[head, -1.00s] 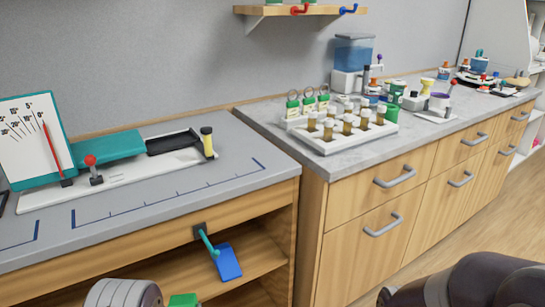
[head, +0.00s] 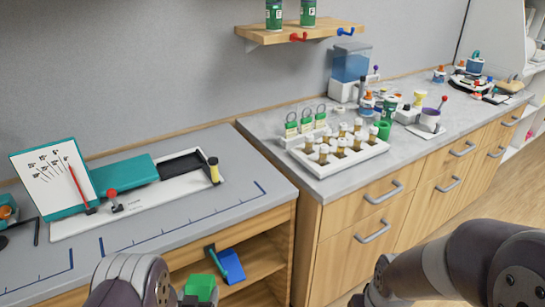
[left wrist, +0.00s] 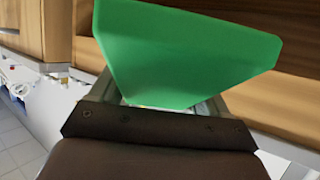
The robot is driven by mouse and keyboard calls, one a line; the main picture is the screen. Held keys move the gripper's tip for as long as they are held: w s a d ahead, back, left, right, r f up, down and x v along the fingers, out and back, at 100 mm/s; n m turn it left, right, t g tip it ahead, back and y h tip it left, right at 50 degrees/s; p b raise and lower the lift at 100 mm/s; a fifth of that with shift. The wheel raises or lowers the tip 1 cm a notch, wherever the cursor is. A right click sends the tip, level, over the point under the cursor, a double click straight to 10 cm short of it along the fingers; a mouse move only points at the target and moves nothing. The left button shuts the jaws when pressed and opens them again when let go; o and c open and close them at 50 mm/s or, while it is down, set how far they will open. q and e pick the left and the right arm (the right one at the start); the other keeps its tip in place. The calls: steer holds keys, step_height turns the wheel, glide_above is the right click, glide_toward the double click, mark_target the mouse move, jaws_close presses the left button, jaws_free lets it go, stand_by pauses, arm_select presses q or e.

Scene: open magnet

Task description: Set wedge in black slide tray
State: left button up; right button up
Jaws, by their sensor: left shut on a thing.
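A green wedge (head: 199,287) is held by my left gripper (head: 189,299) at the bottom of the head view, in front of the bench. In the left wrist view the wedge (left wrist: 178,50) is a broad green block with slanted sides, and its lower end sits between the fingers (left wrist: 160,103). The black slide tray (head: 182,165) lies on a white base at the back of the left bench, right of a teal block. It looks empty. My gripper is below and in front of it, well apart. My right arm shows at the lower right; its gripper is out of view.
The white base (head: 150,205) carries a red-knobbed lever (head: 115,200) and a yellow-and-black post (head: 214,172). A white vial rack (head: 337,158) stands on the right counter. The bench front strip is clear.

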mark_target(197, 289)
arm_select(q)
step_height(197, 289, up, 5)
steer(key=shift+f+p, duration=0.1)
steer(key=shift+p, duration=1.05)
steer(key=shift+f, duration=0.1)
arm_select(e)
step_height(197, 289, up, 5)
steer(key=shift+f, duration=0.15)
steer(key=shift+f, duration=0.1)
